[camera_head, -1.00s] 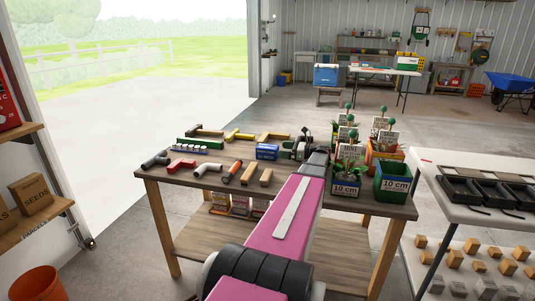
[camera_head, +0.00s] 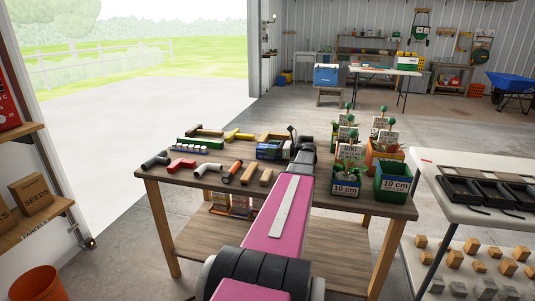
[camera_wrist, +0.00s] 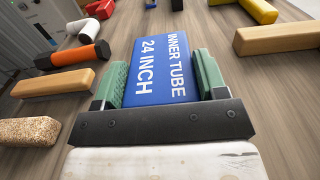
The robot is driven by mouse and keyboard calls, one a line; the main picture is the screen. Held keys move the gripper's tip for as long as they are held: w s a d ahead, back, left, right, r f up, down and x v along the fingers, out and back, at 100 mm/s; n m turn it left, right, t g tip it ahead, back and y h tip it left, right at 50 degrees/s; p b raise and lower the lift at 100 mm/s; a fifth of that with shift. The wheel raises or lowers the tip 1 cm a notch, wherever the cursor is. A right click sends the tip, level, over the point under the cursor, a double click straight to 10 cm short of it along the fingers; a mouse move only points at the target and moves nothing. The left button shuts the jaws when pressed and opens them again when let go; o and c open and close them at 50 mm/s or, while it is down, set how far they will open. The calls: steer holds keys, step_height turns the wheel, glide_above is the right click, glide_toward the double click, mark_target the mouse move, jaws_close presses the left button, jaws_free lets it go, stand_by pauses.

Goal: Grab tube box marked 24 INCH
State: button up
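The blue tube box marked "INNER TUBE 24 INCH" (camera_wrist: 160,72) lies on the wooden table's top, its label facing up in the wrist view. It also shows in the head view (camera_head: 267,151), partly hidden by my gripper. My gripper (camera_wrist: 163,82) has its two green finger pads on either side of the box's near end. The pads look very close to its sides, with a narrow gap at the right. The fingers are open around the box, and a firm grip is not visible.
Wooden bars (camera_wrist: 55,84), an orange-and-black cylinder (camera_wrist: 80,54) and pipe fittings (camera_head: 182,165) lie left of the box. Another wooden block (camera_wrist: 278,38) lies to its right. Labelled plant pots (camera_head: 346,186) crowd the table's right end (camera_head: 400,209).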

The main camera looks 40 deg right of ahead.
steer(key=shift+r, duration=0.2)
steer(key=shift+r, duration=0.6)
step_height(320, 180, up, 2)
steer(key=shift+r, duration=0.25)
steer(key=w+a+r, duration=0.3)
steer(key=a+r, duration=0.4)
steer(key=a, duration=0.4)
steer(key=shift+w, duration=0.3)
